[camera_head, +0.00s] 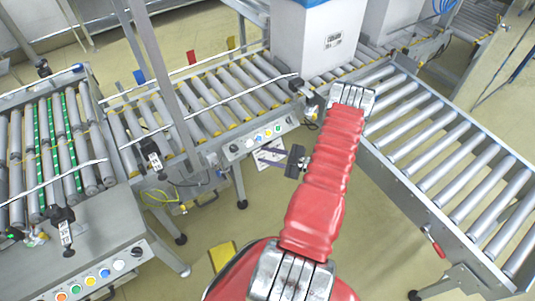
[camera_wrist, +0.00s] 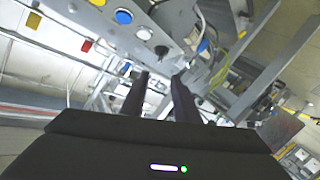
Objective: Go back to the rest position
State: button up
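My gripper (camera_wrist: 158,80) shows in the wrist view as two dark fingers, parted and with nothing held between them. Background machinery shows through the gap. In the head view my red arm reaches up from the bottom centre and folds at its top. My gripper (camera_head: 268,156) shows there as a small dark shape left of the arm, pointing left, in front of the roller conveyor's control panel. It appears raised above the floor. Whether it touches anything is hard to tell at this size.
A roller conveyor (camera_head: 225,90) crosses the back, with a button panel (camera_head: 258,138) on its front. Another roller conveyor (camera_head: 440,140) lies right, and one with green strips (camera_head: 62,145) left. Yellow floor (camera_head: 385,225) is open between them.

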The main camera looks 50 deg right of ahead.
dwell(0.4)
jog(key=s+d+f+m+g+h, duration=0.6)
jog(key=d+f+m+g, duration=0.15)
jog(key=f, duration=0.25)
notch_tip(320, 180, up, 16)
jog(key=s+m+g+h, duration=0.2)
jog(key=m+g, duration=0.2)
jog(key=g, duration=0.2)
jog(key=s+a+r+t+y, duration=0.1)
jog(key=a+r, duration=1.1)
jog(key=a, duration=0.4)
jog(key=s+a+r+n+t+y, duration=0.1)
jog(key=a+r, duration=1.1)
jog(key=a, duration=0.4)
jog(key=s+a+r+n+t+y, duration=0.1)
jog(key=a+r, duration=1.2)
jog(key=a, duration=0.3)
jog(key=shift+a+t, duration=0.15)
jog(key=shift+t, duration=0.2)
